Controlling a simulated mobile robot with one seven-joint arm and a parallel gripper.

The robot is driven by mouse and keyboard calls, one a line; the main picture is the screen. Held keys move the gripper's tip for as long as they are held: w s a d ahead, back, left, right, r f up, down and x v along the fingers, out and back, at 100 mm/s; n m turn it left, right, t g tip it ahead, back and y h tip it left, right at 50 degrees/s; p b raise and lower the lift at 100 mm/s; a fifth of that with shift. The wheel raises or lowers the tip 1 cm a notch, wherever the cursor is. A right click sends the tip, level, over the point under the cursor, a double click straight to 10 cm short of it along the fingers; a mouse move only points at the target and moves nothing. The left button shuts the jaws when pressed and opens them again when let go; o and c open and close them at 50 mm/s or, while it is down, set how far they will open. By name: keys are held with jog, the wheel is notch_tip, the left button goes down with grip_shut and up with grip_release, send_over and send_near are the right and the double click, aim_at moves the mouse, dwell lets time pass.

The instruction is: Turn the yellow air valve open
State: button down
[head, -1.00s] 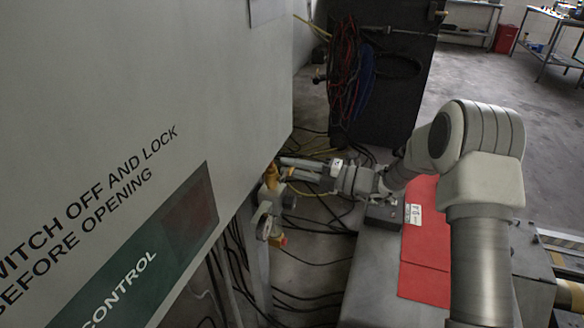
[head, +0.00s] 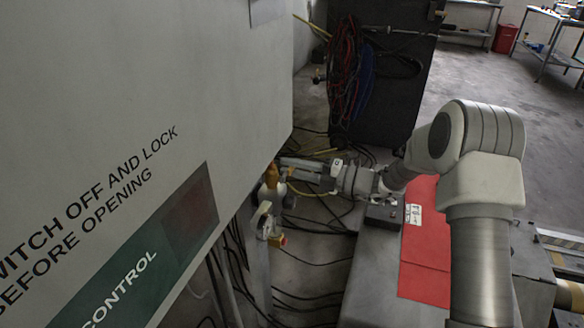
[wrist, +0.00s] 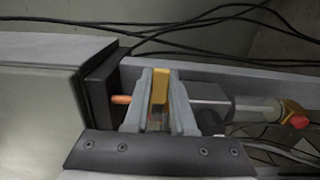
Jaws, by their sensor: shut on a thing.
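The yellow air valve handle (head: 271,172) is beside the lower edge of the big grey cabinet, above a grey valve body. In the wrist view the yellow handle (wrist: 160,88) stands between the two fingers of my gripper (wrist: 161,76), which are closed on its sides. In the head view my gripper (head: 284,164) reaches in from the right, its fingers seen nearly edge-on at the handle. The fingers hide part of the handle, and its exact angle is hard to tell.
The grey cabinet (head: 150,80) fills the left. A second yellow-and-red fitting (head: 278,240) is below the valve; it also shows at the right of the wrist view (wrist: 294,114). Black cables cover the floor. A grey machine with a red panel (head: 425,240) lies below my arm.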

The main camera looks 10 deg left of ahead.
aim_at(290, 169)
jog(key=shift+r, duration=0.1)
dwell(0.3)
jog(key=shift+r+n+p, duration=0.6)
jog(key=shift+n+p, duration=0.5)
jog(key=shift+p, duration=0.05)
jog(key=n+p, duration=0.1)
jog(key=r+n, duration=0.1)
jog(key=shift+s+n+p, duration=0.2)
jog(key=shift+n+p, duration=0.1)
jog(key=shift+p, duration=0.1)
jog(key=n, duration=0.1)
jog(key=r+n+p, duration=0.1)
jog(key=shift+s+n, duration=0.3)
jog(key=shift+n, duration=0.1)
jog(key=n, duration=0.1)
jog(key=s+n+p, duration=0.1)
jog(key=shift+a+r+n, duration=0.1)
jog(key=shift+r+n, duration=0.2)
jog(key=shift+r, duration=0.1)
jog(key=shift+s+a+r+n, duration=0.15)
jog(key=shift+s+n, duration=0.35)
jog(key=shift+n, duration=0.8)
jog(key=shift+s+r+n, duration=0.1)
jog(key=shift+s+n, duration=0.4)
jog(key=shift+n, duration=0.8)
jog(key=shift+s+a+r+n, duration=0.15)
jog(key=shift+s+n, duration=0.35)
jog(key=shift+n, duration=0.8)
